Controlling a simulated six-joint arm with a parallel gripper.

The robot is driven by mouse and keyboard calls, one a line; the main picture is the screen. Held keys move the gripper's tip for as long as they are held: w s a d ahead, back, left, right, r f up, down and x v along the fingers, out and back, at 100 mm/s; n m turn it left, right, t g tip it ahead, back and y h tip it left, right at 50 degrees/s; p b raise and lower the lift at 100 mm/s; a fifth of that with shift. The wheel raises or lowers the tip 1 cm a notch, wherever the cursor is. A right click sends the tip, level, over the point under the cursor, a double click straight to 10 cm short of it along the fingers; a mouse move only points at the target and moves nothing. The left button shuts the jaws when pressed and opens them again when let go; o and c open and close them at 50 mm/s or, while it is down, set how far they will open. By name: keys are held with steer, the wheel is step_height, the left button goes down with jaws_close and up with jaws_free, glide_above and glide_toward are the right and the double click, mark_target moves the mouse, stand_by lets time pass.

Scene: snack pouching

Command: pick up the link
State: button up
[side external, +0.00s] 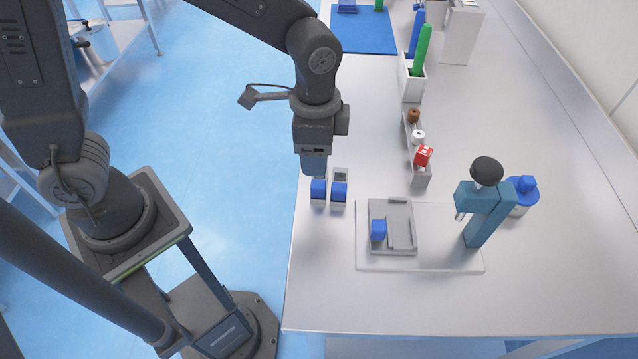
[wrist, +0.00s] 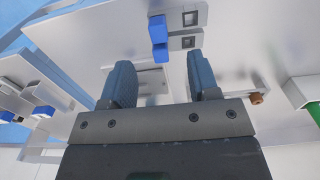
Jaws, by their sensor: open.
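Two small blue pieces (side external: 318,188) (side external: 339,190) stand side by side near the table's left edge, with a small grey piece (side external: 340,173) just behind. I cannot tell which of these small parts is the link. My gripper (side external: 313,168) points down just above and behind the left blue piece. In the wrist view my gripper (wrist: 160,70) is open, with nothing between its two blue fingers. There, a blue piece (wrist: 157,28) shows beyond the fingertips, beside grey parts with square holes (wrist: 190,18) (wrist: 188,42).
A grey fixture (side external: 403,220) with a blue block (side external: 379,230) rests on a pale plate (side external: 435,262). A teal press (side external: 487,215) stands at its right. A narrow rack (side external: 419,178) holds brown, white and red items.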

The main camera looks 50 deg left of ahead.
mark_target(316, 183)
step_height(316, 183, down, 9)
steer(key=shift+s+d+r, duration=0.1)
stand_by(0.4)
jaws_close()
stand_by(0.4)
